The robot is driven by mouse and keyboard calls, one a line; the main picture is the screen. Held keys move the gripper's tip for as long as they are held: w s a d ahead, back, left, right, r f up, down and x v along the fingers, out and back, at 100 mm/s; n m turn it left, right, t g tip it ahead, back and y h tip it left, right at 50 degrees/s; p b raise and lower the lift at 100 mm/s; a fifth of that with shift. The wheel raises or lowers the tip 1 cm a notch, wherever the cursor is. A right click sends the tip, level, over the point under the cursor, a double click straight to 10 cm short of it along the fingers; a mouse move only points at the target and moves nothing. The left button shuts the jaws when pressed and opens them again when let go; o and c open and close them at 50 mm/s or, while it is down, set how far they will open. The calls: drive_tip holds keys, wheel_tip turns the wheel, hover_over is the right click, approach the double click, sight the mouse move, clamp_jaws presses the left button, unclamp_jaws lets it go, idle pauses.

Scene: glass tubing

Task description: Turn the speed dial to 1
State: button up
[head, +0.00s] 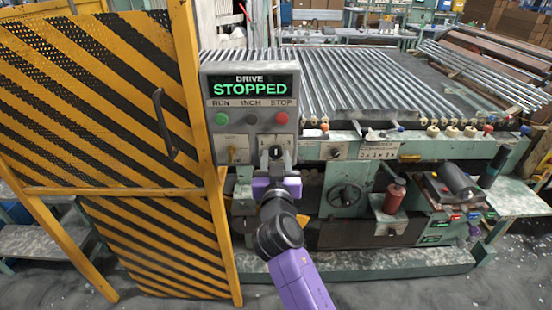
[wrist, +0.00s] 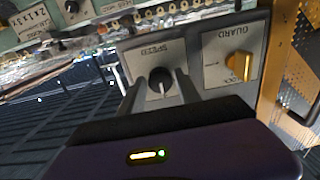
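The speed dial (wrist: 160,80) is a dark round knob with a white pointer line on a pale plate marked SPEED, upside down in the wrist view. Its line points down in that view. In the head view the dial (head: 276,152) sits low on the grey control box (head: 250,95), partly covered by my gripper (head: 275,166). In the wrist view my gripper (wrist: 158,86) is open, one finger on each side of the dial, with small gaps visible. Contact cannot be told. The scale numbers are not readable.
A yellow GUARD switch (wrist: 240,65) sits beside the dial. Above are green RUN (head: 222,119) and red STOP (head: 282,118) buttons and a display (head: 251,86) reading DRIVE STOPPED. A striped yellow guard door (head: 95,120) stands close on the left. The machine bed (head: 370,80) lies right.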

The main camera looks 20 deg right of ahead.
clamp_jaws()
drive_tip(key=shift+n, duration=0.4)
drive_tip(key=n, duration=0.4)
drive_tip(key=shift+d+n, duration=0.1)
drive_tip(key=shift+n, duration=0.2)
drive_tip(key=n+p, duration=0.1)
drive_tip(key=n, duration=0.5)
drive_tip(key=shift+r, duration=0.1)
drive_tip(key=shift+n, duration=0.4)
drive_tip(key=shift+o, duration=2.3)
unclamp_jaws()
